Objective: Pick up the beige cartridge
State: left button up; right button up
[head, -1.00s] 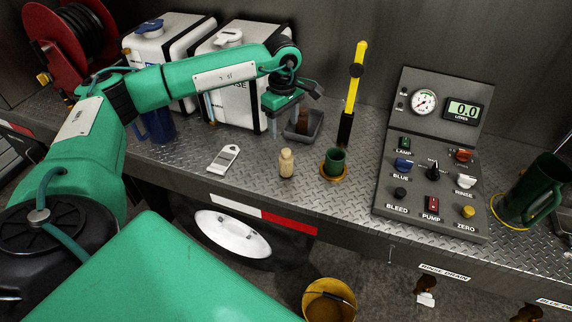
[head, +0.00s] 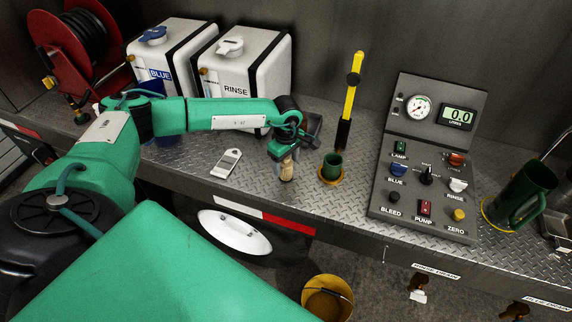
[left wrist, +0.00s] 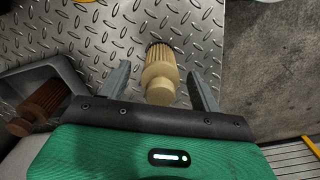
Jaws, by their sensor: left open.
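The beige cartridge (head: 287,169) stands on the metal deck, a short ribbed cylinder with a narrower top. In the left wrist view the cartridge (left wrist: 160,74) shows between the two fingers of my left gripper (left wrist: 161,85), with a gap on each side. In the head view my left gripper (head: 285,158) is over the cartridge's upper part and hides some of it. The gripper is open. My right gripper is not in view.
A dark tray (left wrist: 62,76) with a brown cartridge (left wrist: 44,103) lies close beside the gripper. The control panel (head: 434,165) is farther right. The deck's front edge is near.

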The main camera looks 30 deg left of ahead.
pick_arm(q)
jog(key=shift+f, duration=0.85)
jog(key=c, duration=1.1)
jog(key=shift+r, duration=0.1)
